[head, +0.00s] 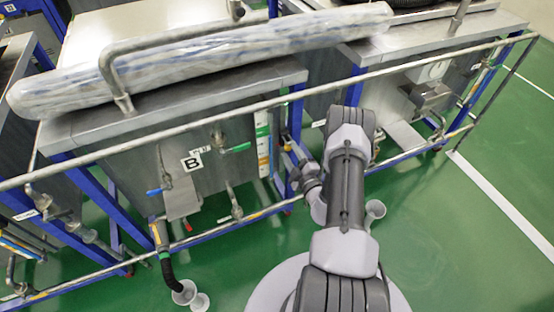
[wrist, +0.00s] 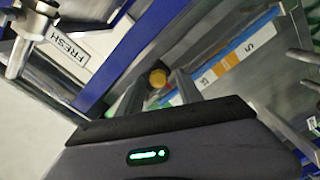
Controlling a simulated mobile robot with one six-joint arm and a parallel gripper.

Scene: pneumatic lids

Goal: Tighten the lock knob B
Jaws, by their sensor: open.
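My gripper (wrist: 158,92) is open, with one dark finger on each side of the knob's line of sight. I cannot tell whether either finger touches it. In the head view, the tank marked B (head: 192,162) stands left of my arm. My wrist is beside the tank's right side, near a blue frame post; the fingertips and knob are not clear there.
A coloured level scale (wrist: 235,55) and a FRESH label (wrist: 70,48) lie close by in the wrist view. Green floor is free at right.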

